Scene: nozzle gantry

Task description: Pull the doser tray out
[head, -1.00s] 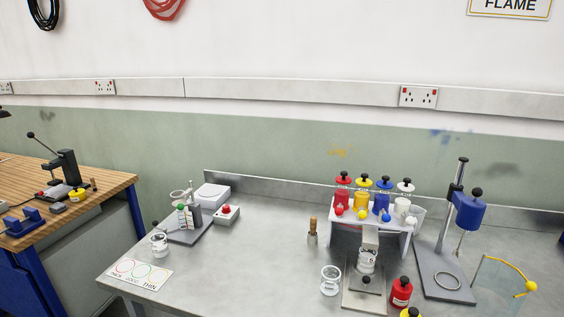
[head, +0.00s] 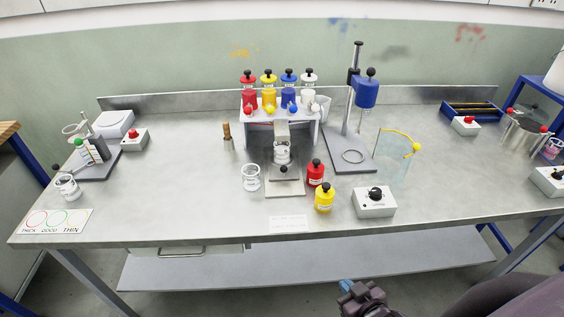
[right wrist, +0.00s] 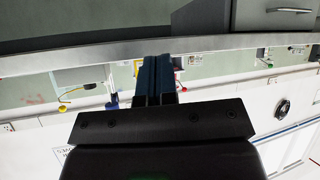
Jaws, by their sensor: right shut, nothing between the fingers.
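My right gripper (head: 345,287) is low in front of the bench, well short of the tray. Its blue fingers (right wrist: 157,78) are together and empty in the right wrist view. My left gripper is not in view.
An empty beaker (head: 251,178) stands left of the tray. Red (head: 315,173) and yellow (head: 324,198) bottles stand close on its right, with a control box (head: 374,203) beyond. A pale label (head: 289,223) lies in front. A drawer handle (head: 181,252) is below the bench edge.

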